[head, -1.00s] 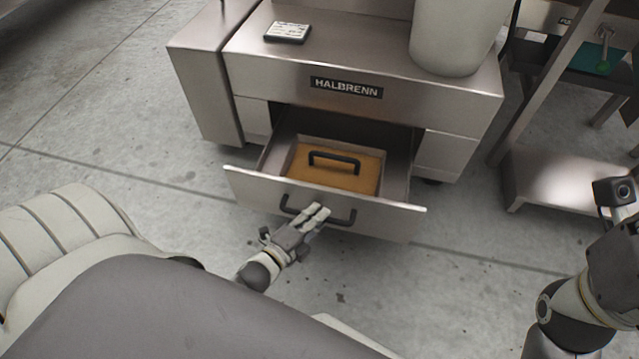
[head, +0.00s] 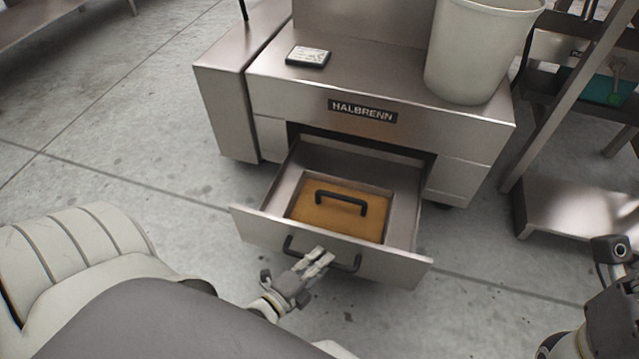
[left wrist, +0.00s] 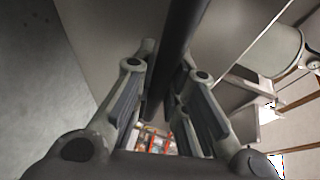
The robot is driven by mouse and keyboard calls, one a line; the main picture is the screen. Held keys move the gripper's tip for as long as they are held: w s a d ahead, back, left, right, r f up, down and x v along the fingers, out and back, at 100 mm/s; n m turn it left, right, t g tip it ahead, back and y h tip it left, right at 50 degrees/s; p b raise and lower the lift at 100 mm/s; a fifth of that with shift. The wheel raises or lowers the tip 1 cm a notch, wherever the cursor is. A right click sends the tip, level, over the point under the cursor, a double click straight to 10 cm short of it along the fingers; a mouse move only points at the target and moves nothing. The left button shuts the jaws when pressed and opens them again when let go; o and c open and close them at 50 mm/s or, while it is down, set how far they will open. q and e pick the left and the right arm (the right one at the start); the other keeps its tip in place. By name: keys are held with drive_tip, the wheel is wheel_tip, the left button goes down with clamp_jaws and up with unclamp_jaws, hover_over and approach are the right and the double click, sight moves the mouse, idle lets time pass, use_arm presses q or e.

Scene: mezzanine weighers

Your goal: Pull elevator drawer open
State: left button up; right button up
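The elevator drawer (head: 395,262) of the HALBRENN cabinet (head: 290,95) stands well out of its opening, level. Inside it lies an orange-brown panel (head: 330,218) with its own black handle (head: 341,200). The drawer's black front handle (head: 291,247) shows on the drawer face. My left gripper (head: 322,254) is at the middle of that front handle. In the left wrist view, the dark handle bar (left wrist: 177,40) passes between the two fingers (left wrist: 160,75), which are closed about it. The finger contact is partly hidden. Only part of my right arm shows at the right edge.
A white bin (head: 475,55) and a small dark device (head: 308,56) stand on the cabinet top. A metal rack with a low shelf (head: 575,205) is at the right. The concrete floor (head: 140,180) at the left is clear.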

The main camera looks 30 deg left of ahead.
use_arm(q)
drive_tip(key=o, duration=0.4)
drive_tip(key=d+v, duration=0.1)
drive_tip(key=v, duration=0.6)
drive_tip(key=shift+s+a, duration=0.3)
drive_tip(key=shift+a, duration=0.2)
